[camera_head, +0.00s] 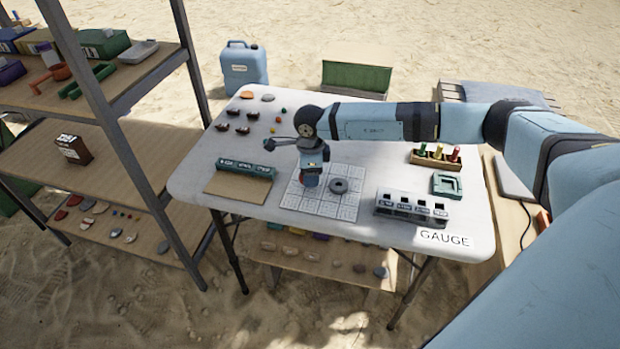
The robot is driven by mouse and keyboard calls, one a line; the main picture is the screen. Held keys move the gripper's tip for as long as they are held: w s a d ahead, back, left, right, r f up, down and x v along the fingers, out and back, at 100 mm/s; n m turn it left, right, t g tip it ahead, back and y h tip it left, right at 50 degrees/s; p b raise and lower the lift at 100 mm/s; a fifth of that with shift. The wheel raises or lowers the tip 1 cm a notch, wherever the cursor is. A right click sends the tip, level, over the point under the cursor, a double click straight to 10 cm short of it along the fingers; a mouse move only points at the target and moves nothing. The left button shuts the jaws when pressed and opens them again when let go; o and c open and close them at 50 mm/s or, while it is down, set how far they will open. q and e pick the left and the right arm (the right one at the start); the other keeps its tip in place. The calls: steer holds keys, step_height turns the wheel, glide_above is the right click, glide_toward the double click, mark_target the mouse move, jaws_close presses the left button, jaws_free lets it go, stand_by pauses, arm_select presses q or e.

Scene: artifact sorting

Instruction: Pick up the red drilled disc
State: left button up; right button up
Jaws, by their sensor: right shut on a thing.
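My right arm reaches in from the right over the white table (200,180). My right gripper (311,176) points down over the left part of a white gridded sheet (325,208). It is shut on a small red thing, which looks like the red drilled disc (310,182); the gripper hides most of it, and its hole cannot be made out. I cannot tell whether it touches the sheet. A grey ring-shaped disc (339,186) lies on the sheet just right of the gripper. My left gripper is not in view.
A grey slotted block (411,208) and a green square frame (446,185) stand right of the sheet. A green labelled block (246,168) is left. Several small dark red pieces (242,130) lie at the back left. A shelf rack (110,130) stands left of the table.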

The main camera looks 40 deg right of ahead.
step_height(320, 180, up, 17)
steer(key=p, duration=0.1)
steer(key=a+f+n, duration=0.3)
steer(key=a+n, duration=1)
steer(key=n, duration=1.1)
arm_select(q)
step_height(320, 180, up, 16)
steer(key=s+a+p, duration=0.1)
steer(key=p, duration=1.9)
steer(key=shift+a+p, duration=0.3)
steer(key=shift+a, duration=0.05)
arm_select(e)
steer(key=s+r, duration=0.5)
steer(key=r, duration=0.3)
steer(key=s+r, duration=0.6)
steer(key=r, duration=0.3)
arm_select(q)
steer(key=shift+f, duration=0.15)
arm_select(e)
steer(key=shift+d, duration=0.1)
